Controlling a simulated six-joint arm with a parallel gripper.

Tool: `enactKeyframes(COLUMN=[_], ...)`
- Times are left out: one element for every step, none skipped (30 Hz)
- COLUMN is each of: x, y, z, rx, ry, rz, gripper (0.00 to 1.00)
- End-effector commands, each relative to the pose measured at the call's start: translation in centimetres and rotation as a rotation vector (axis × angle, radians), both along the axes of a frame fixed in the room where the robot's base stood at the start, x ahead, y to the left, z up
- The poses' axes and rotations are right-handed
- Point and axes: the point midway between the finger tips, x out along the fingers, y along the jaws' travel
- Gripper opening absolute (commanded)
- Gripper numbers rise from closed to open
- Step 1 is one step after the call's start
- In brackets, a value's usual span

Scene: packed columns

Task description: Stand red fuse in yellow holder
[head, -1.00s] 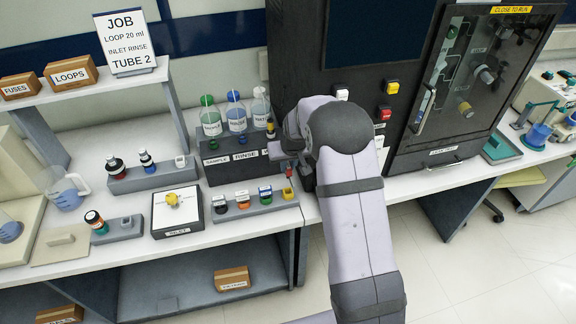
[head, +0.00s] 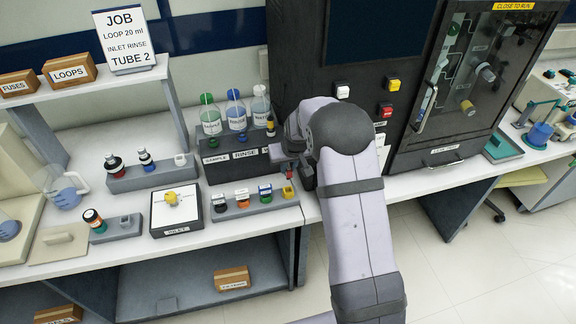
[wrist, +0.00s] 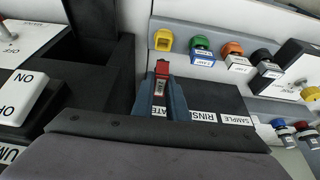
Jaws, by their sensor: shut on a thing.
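My gripper (wrist: 160,97) is shut on the red fuse (wrist: 162,70), which shows between the blue-grey fingers in the wrist view. The yellow holder (wrist: 164,40) is the end seat of the grey rack and looks empty. In the wrist view the fuse lies just below the holder in the picture, with a small gap between them. In the head view my gripper (head: 291,168) is over the right end of the rack, and the fuse (head: 289,177) hangs close above the yellow holder (head: 288,190). Contact between fuse and holder cannot be made out.
The grey rack (head: 232,213) also holds green, orange and black-topped pieces beside the yellow holder. The dark bottle stand (head: 221,169) is close behind. The white INLET block (head: 177,212) is to the left. The tall dark machine (head: 343,60) stands behind my arm.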

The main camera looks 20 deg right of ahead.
Motion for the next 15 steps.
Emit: enactKeyframes(x=[0.0, 0.0, 0.0, 0.0, 0.0, 0.0, 0.0, 0.0, 0.0, 0.0, 0.0, 0.0, 0.0, 0.0, 0.0], y=[0.0, 0.0, 0.0, 0.0, 0.0, 0.0, 0.0, 0.0, 0.0, 0.0, 0.0, 0.0, 0.0, 0.0, 0.0], z=[-0.7, -1.0, -1.3, -1.5, -1.8, -2.1, -2.4, -2.6, -2.9, -3.1, -3.3, -3.5, -3.7, -3.8, -4.0], rx=[0.0, 0.0, 0.0, 0.0, 0.0, 0.0, 0.0, 0.0, 0.0, 0.0, 0.0, 0.0, 0.0, 0.0, 0.0], ry=[0.001, 0.001, 0.001, 0.001, 0.001, 0.001, 0.001, 0.001, 0.001, 0.001, 0.001, 0.001, 0.001, 0.001, 0.001], rz=[0.0, 0.0, 0.0, 0.0, 0.0, 0.0, 0.0, 0.0, 0.0, 0.0, 0.0, 0.0, 0.0, 0.0, 0.0], gripper=[0.0, 0.0, 0.0, 0.0, 0.0, 0.0, 0.0, 0.0, 0.0, 0.0, 0.0, 0.0, 0.0, 0.0, 0.0])
